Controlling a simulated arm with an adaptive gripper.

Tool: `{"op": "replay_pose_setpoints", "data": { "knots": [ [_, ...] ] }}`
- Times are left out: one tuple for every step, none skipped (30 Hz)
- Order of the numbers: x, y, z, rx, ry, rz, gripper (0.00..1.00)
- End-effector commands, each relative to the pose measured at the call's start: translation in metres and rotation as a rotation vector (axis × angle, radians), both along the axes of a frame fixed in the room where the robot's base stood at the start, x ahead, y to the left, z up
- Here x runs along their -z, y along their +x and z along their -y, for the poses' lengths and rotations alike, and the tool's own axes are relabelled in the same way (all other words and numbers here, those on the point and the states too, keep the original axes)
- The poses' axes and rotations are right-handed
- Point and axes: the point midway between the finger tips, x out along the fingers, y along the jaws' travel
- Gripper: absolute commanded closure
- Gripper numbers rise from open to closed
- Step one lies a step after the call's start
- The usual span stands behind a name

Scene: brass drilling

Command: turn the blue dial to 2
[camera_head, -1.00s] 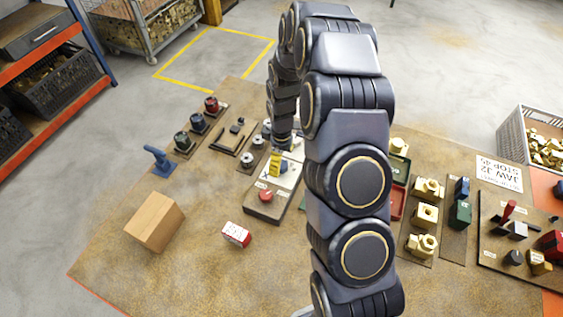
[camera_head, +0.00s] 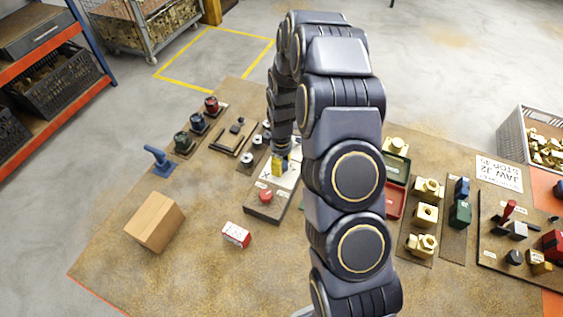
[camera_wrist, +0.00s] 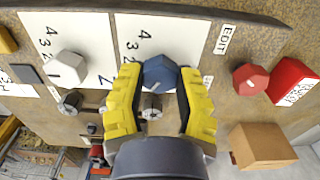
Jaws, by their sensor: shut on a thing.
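The blue dial (camera_wrist: 160,73) is a faceted knob on a white panel (camera_wrist: 135,30) marked 4, 3 and 2 in the wrist view. My gripper (camera_wrist: 160,76) has yellow fingers, one on each side of the dial, and is shut on it. I cannot make out which number the dial points to. In the head view my gripper (camera_head: 280,167) is down at the panel, and its fingers and my arm hide the dial.
A white dial (camera_wrist: 68,68) on its own numbered panel sits left of the blue one in the wrist view. A red button (camera_wrist: 250,78) is to the right, near a red box (camera_wrist: 292,82) and a tan block (camera_wrist: 262,146).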

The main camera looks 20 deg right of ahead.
Motion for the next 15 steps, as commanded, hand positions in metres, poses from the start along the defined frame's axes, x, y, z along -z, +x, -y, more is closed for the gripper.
{"op": "replay_pose_setpoints", "data": {
  "knots": [
    [0.0011, 0.0001, 0.0001, 0.015, 0.0, 0.001, 1.0],
    [0.0011, 0.0001, 0.0001, 0.028, 0.0, 0.001, 1.0],
    [0.0011, 0.0001, 0.0002, 0.045, -0.001, 0.001, 1.0],
    [0.0011, 0.0001, 0.0003, 0.061, -0.001, 0.001, 1.0],
    [0.0011, 0.0001, 0.0003, 0.079, -0.001, 0.001, 1.0],
    [0.0011, 0.0001, 0.0003, 0.105, -0.001, 0.001, 1.0],
    [0.0012, 0.0001, 0.0003, 0.126, -0.001, 0.001, 1.0],
    [0.0012, 0.0001, 0.0003, 0.15, -0.001, 0.001, 1.0],
    [0.0012, 0.0001, 0.0004, 0.181, -0.001, 0.001, 1.0],
    [0.0012, 0.0002, 0.0004, 0.207, -0.001, 0.001, 1.0],
    [0.0012, 0.0003, 0.0003, 0.235, 0.0, 0.001, 1.0],
    [0.0012, 0.0002, 0.0002, 0.272, 0.0, 0.001, 1.0],
    [0.0012, 0.0003, 0.0003, 0.3, 0.0, 0.001, 1.0],
    [0.0012, 0.0002, 0.0002, 0.328, 0.0, 0.001, 1.0],
    [0.0012, 0.0003, 0.0001, 0.367, 0.0, 0.001, 1.0]
  ]
}}
